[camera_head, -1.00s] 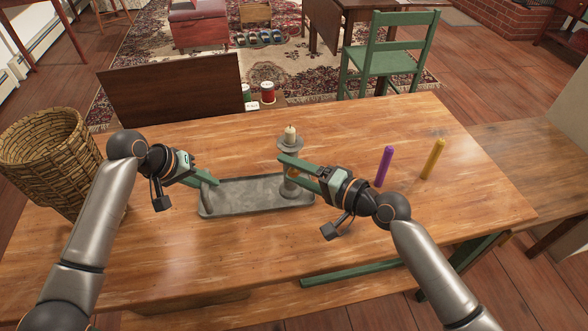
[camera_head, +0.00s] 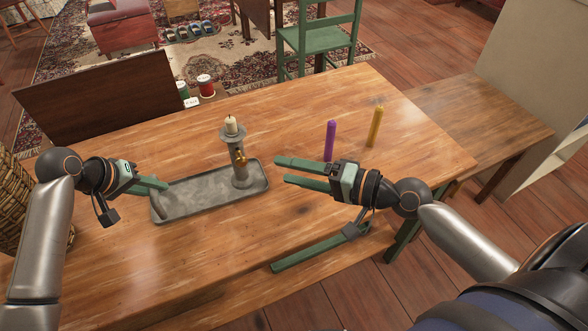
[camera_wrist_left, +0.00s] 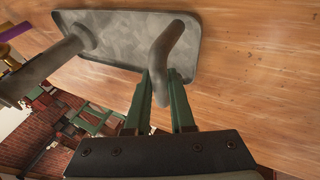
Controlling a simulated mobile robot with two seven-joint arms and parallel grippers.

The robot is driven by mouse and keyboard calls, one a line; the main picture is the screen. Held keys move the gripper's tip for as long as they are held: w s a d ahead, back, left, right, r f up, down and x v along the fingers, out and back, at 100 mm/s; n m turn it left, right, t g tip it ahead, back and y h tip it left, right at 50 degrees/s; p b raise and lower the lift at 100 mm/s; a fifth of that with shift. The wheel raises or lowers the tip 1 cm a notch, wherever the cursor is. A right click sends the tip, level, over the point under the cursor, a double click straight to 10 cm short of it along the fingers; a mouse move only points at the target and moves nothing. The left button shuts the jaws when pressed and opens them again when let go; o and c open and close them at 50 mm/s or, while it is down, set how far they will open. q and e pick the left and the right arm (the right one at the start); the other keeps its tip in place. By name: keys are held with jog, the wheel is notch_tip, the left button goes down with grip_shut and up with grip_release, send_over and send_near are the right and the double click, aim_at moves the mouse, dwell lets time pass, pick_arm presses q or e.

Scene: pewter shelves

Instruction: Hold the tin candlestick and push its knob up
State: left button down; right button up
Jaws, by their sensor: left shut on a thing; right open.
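The tin candlestick stands upright on the table, with a grey stem (camera_head: 236,150), a short cream candle (camera_head: 231,126) on top and a small brass knob (camera_head: 241,159) on the stem. Its long grey tray (camera_head: 200,190) lies flat, with a curved grey handle (camera_head: 158,207) at the left end. My left gripper (camera_head: 166,186) is shut on that handle; the left wrist view shows the handle (camera_wrist_left: 166,50) between the fingers (camera_wrist_left: 159,82). My right gripper (camera_head: 281,170) is open and empty, right of the stem and apart from it, its fingers pointing toward it.
A purple candle (camera_head: 330,140) and a yellow candle (camera_head: 376,126) stand on the table (camera_head: 290,115) beyond my right gripper. A wicker basket (camera_head: 15,215) is at the left. A dark panel (camera_head: 95,95) and two small tins stand behind.

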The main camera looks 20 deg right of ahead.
dwell(0.3)
pick_arm(q)
jog(key=c, duration=0.7)
grip_release()
jog(key=v, duration=1.2)
